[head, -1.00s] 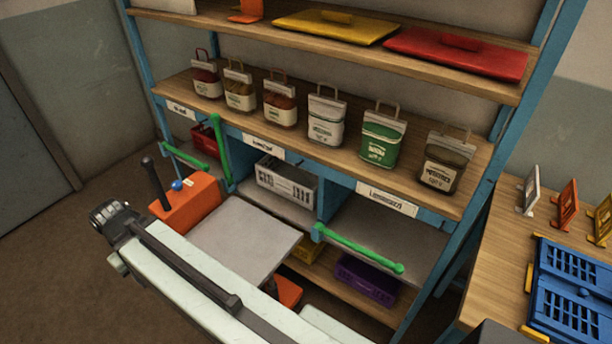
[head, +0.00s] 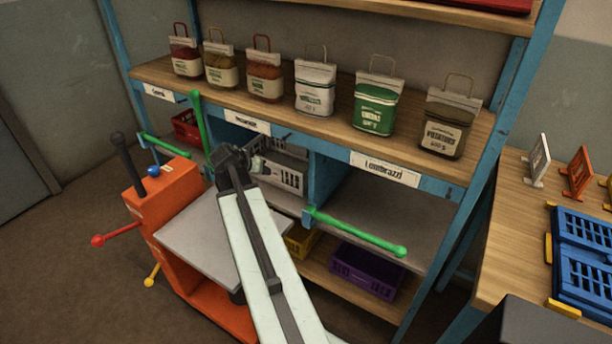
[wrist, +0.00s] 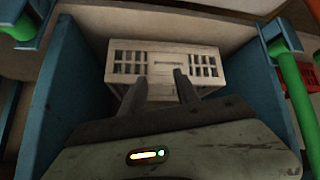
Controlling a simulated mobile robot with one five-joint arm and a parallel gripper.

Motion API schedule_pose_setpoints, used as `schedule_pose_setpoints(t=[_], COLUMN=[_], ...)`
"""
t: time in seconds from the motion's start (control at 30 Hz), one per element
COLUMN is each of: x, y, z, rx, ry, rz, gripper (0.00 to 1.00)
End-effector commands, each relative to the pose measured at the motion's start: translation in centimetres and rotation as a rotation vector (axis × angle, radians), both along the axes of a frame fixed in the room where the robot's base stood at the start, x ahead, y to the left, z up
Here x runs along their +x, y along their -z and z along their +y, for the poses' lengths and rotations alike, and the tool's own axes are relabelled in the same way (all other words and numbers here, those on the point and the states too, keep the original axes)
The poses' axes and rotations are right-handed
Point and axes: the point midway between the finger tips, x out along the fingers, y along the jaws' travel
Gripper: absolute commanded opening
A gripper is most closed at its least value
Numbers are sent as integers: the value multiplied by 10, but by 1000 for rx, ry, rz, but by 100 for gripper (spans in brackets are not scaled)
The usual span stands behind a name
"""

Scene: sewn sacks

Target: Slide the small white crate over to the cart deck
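The small white crate (head: 283,170) sits in the middle bay of the blue shelf unit, behind my gripper in the head view. In the wrist view the crate (wrist: 165,68) faces me, with slots left and right and a plain centre panel. My gripper (wrist: 160,82) points at the crate's front with its two dark fingers apart and nothing between them. I cannot tell whether the fingertips touch it. In the head view my gripper (head: 250,160) is at the bay's mouth. The cart deck (head: 205,228) is a bare grey plate on an orange cart, in front of the bay.
Blue dividers (wrist: 62,90) flank the bay. Green bars (head: 355,232) show at the right bay and beside the left bay. A red crate (head: 187,127) stands in the left bay, a purple crate (head: 365,270) below. Several sacks (head: 315,88) line the shelf above.

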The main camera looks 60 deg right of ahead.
Motion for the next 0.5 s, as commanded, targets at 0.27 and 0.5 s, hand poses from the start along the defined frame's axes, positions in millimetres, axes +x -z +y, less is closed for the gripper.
schedule_pose_setpoints(t=[0.27,0.5], x=[-81,-102], y=[11,11], z=[-127,-141], rx=[-183,-190], ry=[237,311], rz=[-139,-162], gripper=[37,37])
